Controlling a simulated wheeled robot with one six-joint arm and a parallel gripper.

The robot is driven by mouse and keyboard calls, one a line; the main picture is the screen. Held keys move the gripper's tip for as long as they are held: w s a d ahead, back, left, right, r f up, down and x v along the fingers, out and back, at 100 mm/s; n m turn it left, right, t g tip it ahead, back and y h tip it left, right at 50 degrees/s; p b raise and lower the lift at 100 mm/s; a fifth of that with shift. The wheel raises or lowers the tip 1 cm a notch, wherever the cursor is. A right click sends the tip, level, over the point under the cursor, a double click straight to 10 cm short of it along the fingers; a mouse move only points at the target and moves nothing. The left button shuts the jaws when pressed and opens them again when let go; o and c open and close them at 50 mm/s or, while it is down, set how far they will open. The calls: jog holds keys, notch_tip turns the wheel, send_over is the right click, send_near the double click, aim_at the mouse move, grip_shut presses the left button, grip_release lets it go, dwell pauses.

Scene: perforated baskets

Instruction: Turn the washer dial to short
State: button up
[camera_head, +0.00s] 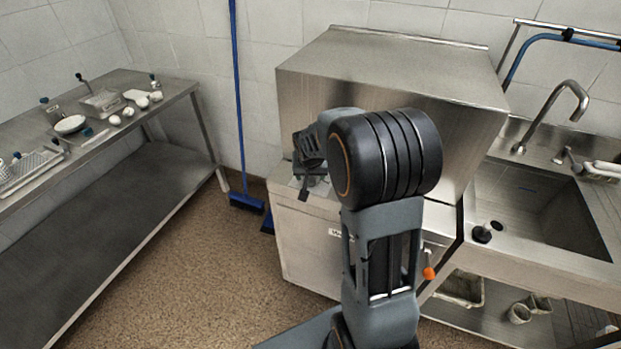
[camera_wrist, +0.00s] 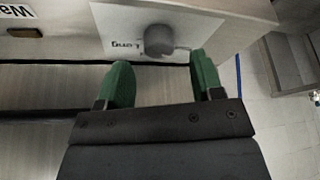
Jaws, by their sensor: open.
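The washer is the steel machine (camera_head: 390,70) at the centre of the head view, with a sloped upper hood and a lower body. Its dial is a grey round knob (camera_wrist: 158,40) on a white plate (camera_wrist: 115,30) at the top of the wrist view. Lettering beside the knob is partly legible, and a thin pointer extends to its right. My gripper (camera_wrist: 160,63) has two green fingers, open and empty, with the knob just beyond and between their tips. No contact shows. In the head view my arm hides the dial.
A steel table (camera_head: 120,170) with dishes and small white items stands at the left. A blue broom (camera_head: 243,195) leans at the wall. A sink (camera_head: 545,205) with a tap is at the right. Brown floor (camera_head: 180,280) is clear between table and washer.

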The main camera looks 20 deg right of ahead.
aim_at(310, 179)
jog(key=shift+x, duration=1.75)
jog(key=c, duration=0.9)
jog(key=shift+b, duration=0.3)
